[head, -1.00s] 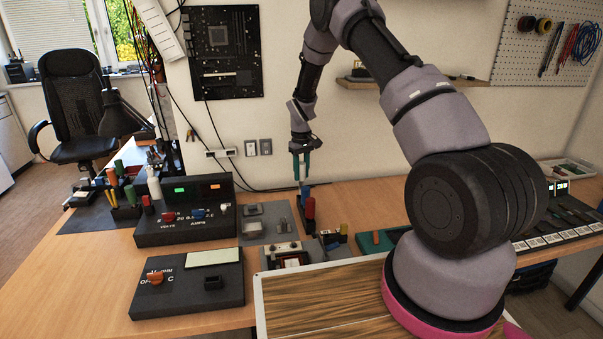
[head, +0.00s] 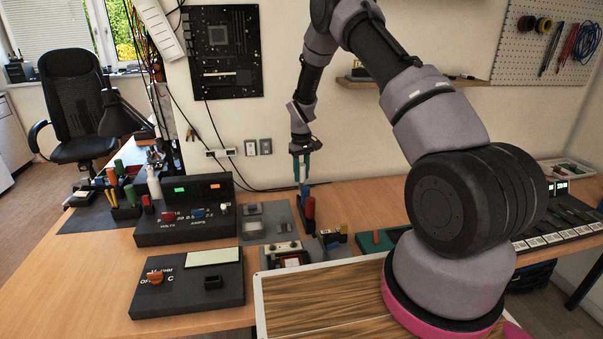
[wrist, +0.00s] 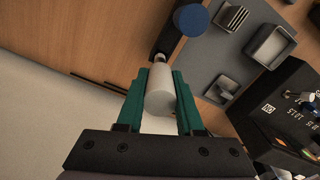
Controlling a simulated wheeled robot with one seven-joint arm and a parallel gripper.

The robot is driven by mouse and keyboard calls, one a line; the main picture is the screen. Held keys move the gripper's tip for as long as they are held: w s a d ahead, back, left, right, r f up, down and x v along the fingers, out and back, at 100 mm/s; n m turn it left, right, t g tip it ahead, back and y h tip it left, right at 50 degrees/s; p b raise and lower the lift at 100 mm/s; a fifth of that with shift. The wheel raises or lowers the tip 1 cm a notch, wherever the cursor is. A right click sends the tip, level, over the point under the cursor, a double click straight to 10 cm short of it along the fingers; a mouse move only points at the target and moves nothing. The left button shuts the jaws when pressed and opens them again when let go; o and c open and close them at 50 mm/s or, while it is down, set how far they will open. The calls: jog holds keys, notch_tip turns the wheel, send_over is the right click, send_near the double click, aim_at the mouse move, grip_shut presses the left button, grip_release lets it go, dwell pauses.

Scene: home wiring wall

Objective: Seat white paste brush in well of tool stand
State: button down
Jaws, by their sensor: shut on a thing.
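The white paste brush (wrist: 160,92) is between the green fingers of my gripper (wrist: 161,100) in the wrist view, seen nearly end-on. Its far end narrows and meets or overlaps the dark tool stand (wrist: 172,40); whether it is inside a well I cannot tell. A blue-handled tool (wrist: 190,19) stands in the same stand beside it. In the head view my gripper (head: 301,168) points down above the tool stand (head: 307,228), close to the blue handle (head: 304,190) and a red one (head: 310,208). The brush is hard to make out there.
A grey mat with small trays (wrist: 270,46) lies beside the stand. A black volts/amps unit (head: 185,220) stands to the left, a red-and-white meter (head: 288,254) in front. The wall is close behind my gripper. Bare wooden bench shows to the right of the stand.

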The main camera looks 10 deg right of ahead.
jog(key=shift+f, duration=2.4)
jog(key=shift+c, duration=2.3)
grip_release()
jog(key=shift+r, duration=0.1)
notch_tip(320, 180, up, 11)
jog(key=shift+f, duration=0.2)
jog(key=shift+r, duration=0.1)
notch_tip(320, 180, up, 12)
jog(key=r+m+t, duration=0.1)
jog(key=m, duration=0.1)
send_over(301, 184)
jog(key=s+d, duration=0.2)
jog(key=s+d+r+m+t+y, duration=0.1)
jog(key=s+r, duration=0.4)
jog(key=r, duration=0.2)
jog(key=s+d+r+m+t, duration=0.1)
jog(key=s+r, duration=0.3)
jog(key=r, duration=0.3)
jog(key=s+d+r+m+t, duration=0.1)
jog(key=s+r, duration=0.3)
jog(key=s, duration=0.8)
jog(key=s+d+r+m+t+y, duration=0.1)
jog(key=s+r+m+t, duration=0.2)
jog(key=s, duration=1)
notch_tip(301, 184, up, 3)
jog(key=shift+s+f+m, duration=0.2)
jog(key=shift+m, duration=0.2)
